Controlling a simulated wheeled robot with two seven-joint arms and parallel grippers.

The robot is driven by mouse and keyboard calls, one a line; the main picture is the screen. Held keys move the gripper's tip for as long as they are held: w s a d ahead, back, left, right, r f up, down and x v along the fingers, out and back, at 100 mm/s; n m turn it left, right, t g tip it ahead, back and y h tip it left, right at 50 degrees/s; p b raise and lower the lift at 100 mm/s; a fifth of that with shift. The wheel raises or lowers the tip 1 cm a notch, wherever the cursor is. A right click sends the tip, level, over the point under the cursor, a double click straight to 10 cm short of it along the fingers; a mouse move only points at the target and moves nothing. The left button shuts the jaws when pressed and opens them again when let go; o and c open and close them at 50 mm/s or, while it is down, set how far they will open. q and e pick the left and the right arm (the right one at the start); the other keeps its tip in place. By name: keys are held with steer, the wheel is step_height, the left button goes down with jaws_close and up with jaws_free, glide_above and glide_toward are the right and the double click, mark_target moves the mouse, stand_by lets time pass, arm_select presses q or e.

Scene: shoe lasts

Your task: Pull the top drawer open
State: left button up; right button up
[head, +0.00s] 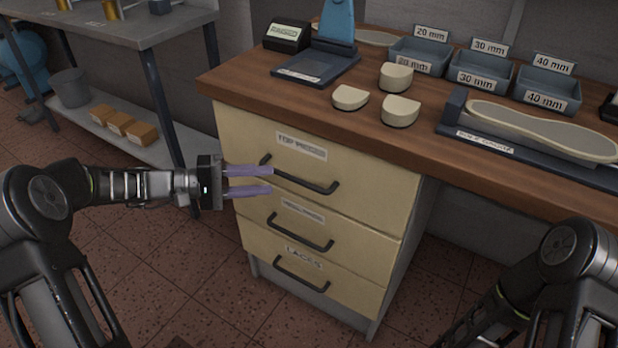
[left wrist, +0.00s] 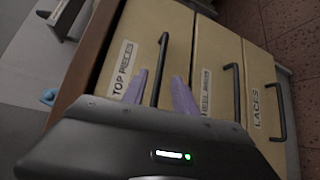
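The top drawer (head: 345,165) is the upper cream drawer front, labelled "TOP PIECES", and looks shut. Its dark bar handle (head: 305,180) runs across the front and also shows in the left wrist view (left wrist: 160,70). My left gripper (head: 270,180) is open, its two purple fingers pointing at the left part of the handle. In the left wrist view the fingers (left wrist: 160,90) stand to either side of the lower end of the handle. I cannot tell whether they touch it. My right arm (head: 560,270) shows at the lower right, but its gripper is not in view.
Two more drawers lie below, the middle one (head: 310,225) and the "LACES" drawer (head: 315,280). The wooden worktop (head: 400,140) overhangs them and bears heel pieces, grey bins (head: 545,90) and a last. A grey side bench (head: 100,30) stands at left. The floor before the drawers is clear.

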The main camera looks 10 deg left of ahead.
mark_target(294, 177)
arm_select(q)
steer(key=shift+s+r, duration=0.15)
steer(key=shift+b+x, duration=0.5)
steer(key=shift+x, duration=3.45)
jaws_close()
